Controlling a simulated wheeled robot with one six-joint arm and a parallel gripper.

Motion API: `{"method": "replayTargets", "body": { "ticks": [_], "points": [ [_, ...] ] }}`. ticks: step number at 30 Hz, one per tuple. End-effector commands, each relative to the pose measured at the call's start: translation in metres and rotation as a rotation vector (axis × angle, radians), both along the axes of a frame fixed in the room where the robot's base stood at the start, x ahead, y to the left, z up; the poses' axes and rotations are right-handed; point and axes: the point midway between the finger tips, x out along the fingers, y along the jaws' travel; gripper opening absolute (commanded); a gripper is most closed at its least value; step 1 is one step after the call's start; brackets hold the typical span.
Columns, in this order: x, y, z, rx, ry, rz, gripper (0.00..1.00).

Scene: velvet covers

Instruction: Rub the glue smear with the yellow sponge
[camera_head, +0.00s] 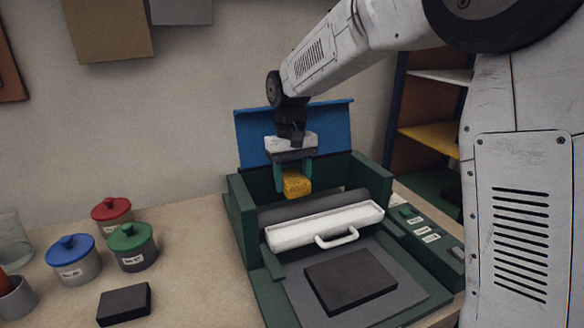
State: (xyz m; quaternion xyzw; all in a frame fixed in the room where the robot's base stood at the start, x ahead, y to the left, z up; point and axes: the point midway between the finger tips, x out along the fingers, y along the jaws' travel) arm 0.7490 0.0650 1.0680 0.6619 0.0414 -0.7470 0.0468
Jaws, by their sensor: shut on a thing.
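My gripper (293,177) is shut on the yellow sponge (297,184), which hangs between its greenish fingers. It is over the back part of a green machine (242,213) with a raised blue lid (255,131). I cannot tell whether the sponge touches anything below it. No glue smear can be made out in this view; the inside of the machine behind the white bar is partly hidden.
A white bar with a handle (325,224) lies across the machine, in front of a dark roller (310,205). A dark block (350,278) lies on its front plate. Jars with red (111,208), blue (70,248) and green lids (129,236) and another dark block (124,304) stand left.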

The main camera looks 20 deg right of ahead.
Motion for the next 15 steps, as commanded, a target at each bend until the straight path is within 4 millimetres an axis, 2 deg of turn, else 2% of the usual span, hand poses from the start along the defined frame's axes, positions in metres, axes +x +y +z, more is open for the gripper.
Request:
{"method": "replayTargets", "body": {
  "ticks": [7,15],
  "points": [
    [0.0,-0.002,0.022,0.0,-0.001,-0.002,0.29],
    [0.0,-0.002,0.029,0.0,0.001,-0.003,0.29]
  ]
}}
